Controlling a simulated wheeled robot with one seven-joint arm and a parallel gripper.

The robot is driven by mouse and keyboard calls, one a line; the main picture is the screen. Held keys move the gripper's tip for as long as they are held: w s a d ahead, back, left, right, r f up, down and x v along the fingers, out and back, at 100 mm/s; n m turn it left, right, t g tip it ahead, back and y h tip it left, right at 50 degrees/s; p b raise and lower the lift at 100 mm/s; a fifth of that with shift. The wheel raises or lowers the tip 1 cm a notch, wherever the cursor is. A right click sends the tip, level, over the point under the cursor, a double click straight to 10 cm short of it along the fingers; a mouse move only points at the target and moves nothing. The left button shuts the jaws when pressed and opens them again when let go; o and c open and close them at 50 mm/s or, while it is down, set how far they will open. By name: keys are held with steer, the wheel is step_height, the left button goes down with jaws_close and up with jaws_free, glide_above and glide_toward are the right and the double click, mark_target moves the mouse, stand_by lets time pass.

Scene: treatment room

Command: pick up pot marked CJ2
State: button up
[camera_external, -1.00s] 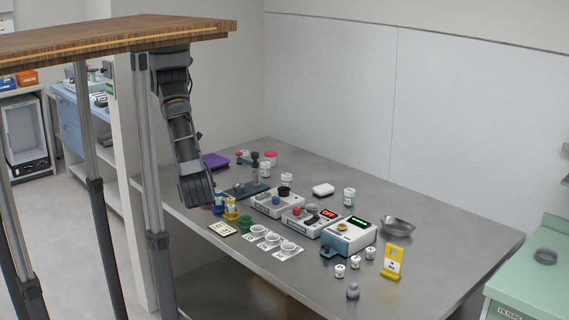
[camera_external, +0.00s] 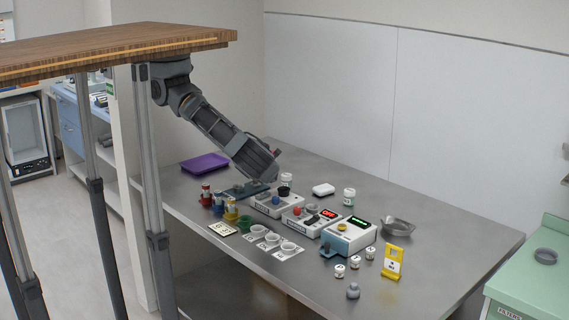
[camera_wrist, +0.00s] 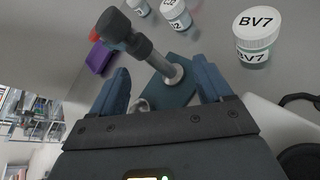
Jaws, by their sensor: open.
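In the wrist view, a white pot (camera_wrist: 176,15) at the top edge has a partly cut-off label ending in 2. It may be the CJ2 pot, but I cannot read it fully. Another white pot (camera_wrist: 138,7) is beside it, its label unclear. A white pot marked BV7 (camera_wrist: 256,42) stands at upper right. My gripper (camera_wrist: 162,84) is open, its blue fingers apart with no pot between them. In the external view my arm hides the gripper's fingers and part of the table's back. One white pot (camera_external: 288,179) shows just right of the arm's end.
A dark-teal stand (camera_wrist: 172,90) with a grey post lies between and beyond the fingers. A purple tray (camera_external: 205,163) is at the table's left. White devices (camera_external: 350,236), cups (camera_external: 271,239) and small pots (camera_external: 340,270) crowd the front.

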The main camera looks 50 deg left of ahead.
steer(key=w+d+r+m, duration=0.1)
steer(key=w+d, duration=0.2)
steer(key=w, duration=0.3)
steer(key=w+a+n+g, duration=0.1)
steer(key=w+a+n, duration=0.1)
steer(key=a+n, duration=0.1)
steer(key=w+a+f+n+g+y, duration=0.1)
steer(key=w+a+n, duration=0.1)
steer(key=a, duration=0.4)
steer(key=w+a+f+n+g+b, duration=0.1)
steer(key=w+a+n+g, duration=0.1)
steer(key=a+n, duration=0.2)
steer(key=shift+w+a+f+n+y, duration=0.1)
steer(key=shift+w+a+n+y, duration=0.2)
steer(key=shift+w+n, duration=0.1)
step_height(320, 180, down, 2)
steer(key=shift+f, duration=0.2)
steer(key=shift+f+p+x, duration=0.2)
steer(key=shift+p+x, duration=0.15)
steer(key=shift+x, duration=0.7)
steer(key=shift+w+a+f, duration=0.1)
steer(key=shift+a+f, duration=0.2)
steer(key=shift+a, duration=0.05)
steer(key=shift+c, duration=0.3)
steer(key=c, duration=1)
steer(key=shift+r, duration=0.1)
